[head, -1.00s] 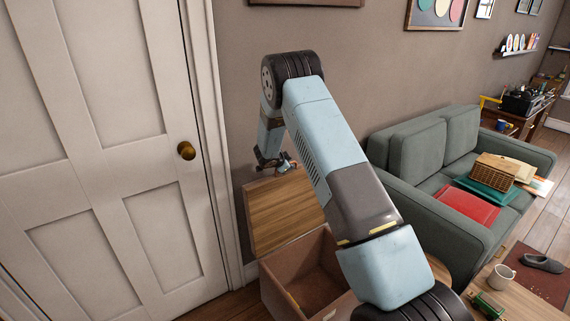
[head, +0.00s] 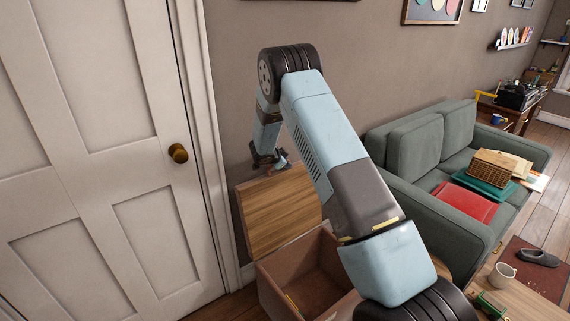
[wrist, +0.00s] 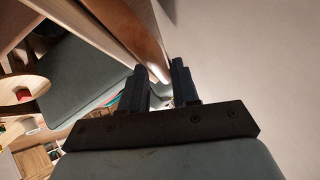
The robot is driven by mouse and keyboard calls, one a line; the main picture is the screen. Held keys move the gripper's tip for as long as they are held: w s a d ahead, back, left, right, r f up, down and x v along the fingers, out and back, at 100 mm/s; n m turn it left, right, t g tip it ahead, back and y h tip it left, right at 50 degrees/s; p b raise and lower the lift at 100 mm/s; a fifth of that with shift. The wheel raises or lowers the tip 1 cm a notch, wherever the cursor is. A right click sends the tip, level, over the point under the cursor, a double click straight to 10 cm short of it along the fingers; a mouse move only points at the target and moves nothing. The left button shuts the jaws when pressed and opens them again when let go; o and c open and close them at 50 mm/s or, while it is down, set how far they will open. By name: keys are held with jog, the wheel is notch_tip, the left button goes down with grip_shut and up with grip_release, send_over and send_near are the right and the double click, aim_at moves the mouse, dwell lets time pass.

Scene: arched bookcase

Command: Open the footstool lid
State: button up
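The footstool is a brown box (head: 270,280) with an open hollow inside, low in the middle of the head view. Its wooden lid (head: 275,212) stands raised, tilted up at the back of the box. My gripper (head: 272,160) is at the lid's upper edge, partly hidden by the lid and my arm. In the wrist view my gripper (wrist: 159,82) has its two dark fingers apart. A brown wooden edge (wrist: 142,35), apparently the lid's, runs down to just past the fingertips. I cannot tell whether they touch it.
A white door (head: 90,160) with a brass knob (head: 178,153) is at left. A green sofa (head: 440,170) with a basket (head: 492,167) and a red item (head: 467,194) stands right. A wooden table (head: 525,302) with a white jug (head: 503,273) is lower right. The wall is close behind the lid.

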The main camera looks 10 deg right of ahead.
jog(key=shift+o, duration=0.4)
jog(key=shift+s+a, duration=0.1)
jog(key=shift+a, duration=0.55)
jog(key=shift+a+f, duration=0.1)
jog(key=shift+s+a, duration=0.2)
jog(key=shift+a, duration=0.05)
jog(key=v, duration=1.3)
jog(key=shift+d+r, duration=0.35)
